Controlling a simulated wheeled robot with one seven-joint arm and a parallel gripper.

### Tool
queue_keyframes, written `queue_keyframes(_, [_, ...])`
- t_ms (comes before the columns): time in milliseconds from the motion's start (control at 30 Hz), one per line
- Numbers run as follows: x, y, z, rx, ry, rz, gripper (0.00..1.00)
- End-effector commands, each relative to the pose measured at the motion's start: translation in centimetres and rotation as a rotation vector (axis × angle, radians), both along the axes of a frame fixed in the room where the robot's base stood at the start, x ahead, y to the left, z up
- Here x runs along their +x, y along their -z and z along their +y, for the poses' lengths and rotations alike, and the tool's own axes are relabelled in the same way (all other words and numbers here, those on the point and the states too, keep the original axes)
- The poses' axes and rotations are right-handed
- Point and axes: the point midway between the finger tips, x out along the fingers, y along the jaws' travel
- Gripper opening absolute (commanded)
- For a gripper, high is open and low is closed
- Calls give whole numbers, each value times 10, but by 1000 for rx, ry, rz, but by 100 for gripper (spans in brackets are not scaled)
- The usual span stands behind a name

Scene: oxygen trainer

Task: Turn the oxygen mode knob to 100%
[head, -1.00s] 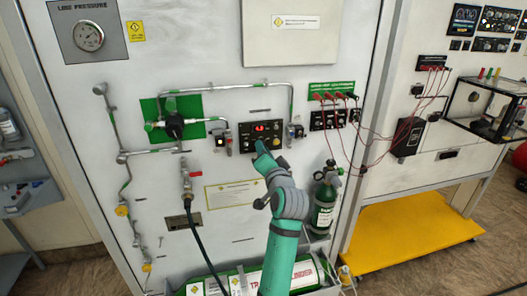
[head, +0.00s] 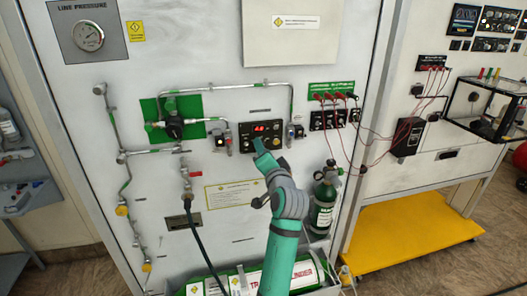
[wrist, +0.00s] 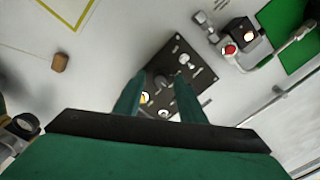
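The small black control panel (head: 245,144) with a lit red display (head: 267,127) is on the white trainer board. My gripper (head: 258,146) is at the panel's lower part and hides some of its controls. In the wrist view the panel (wrist: 178,50) lies tilted beyond my gripper (wrist: 159,77). The two green fingers are apart. A dark knob (wrist: 162,82) shows between the fingertips; whether they touch it I cannot tell. A yellow-and-white round control (wrist: 146,98) shows lower between the fingers. The labels are too small to read, so I cannot tell which control is the mode knob.
Metal pipes and a green-backed valve (head: 174,126) are left of the panel. Red leads (head: 337,98) plug in at its right. A green cylinder (head: 324,205) stands right of my arm. Another cylinder (head: 250,281) lies below. A yellow platform (head: 410,232) is at right.

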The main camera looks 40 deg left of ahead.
Motion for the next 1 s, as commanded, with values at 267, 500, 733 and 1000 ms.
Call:
queue_keyframes(267, [-5, 0, -7, 0, 1, 0, 37])
queue_keyframes(500, [-32, 0, -38, 0, 2, -3, 37])
queue_keyframes(733, [-57, 0, -68, 0, 1, 0, 37])
queue_keyframes(1000, [-70, 0, -82, 0, 0, 0, 37])
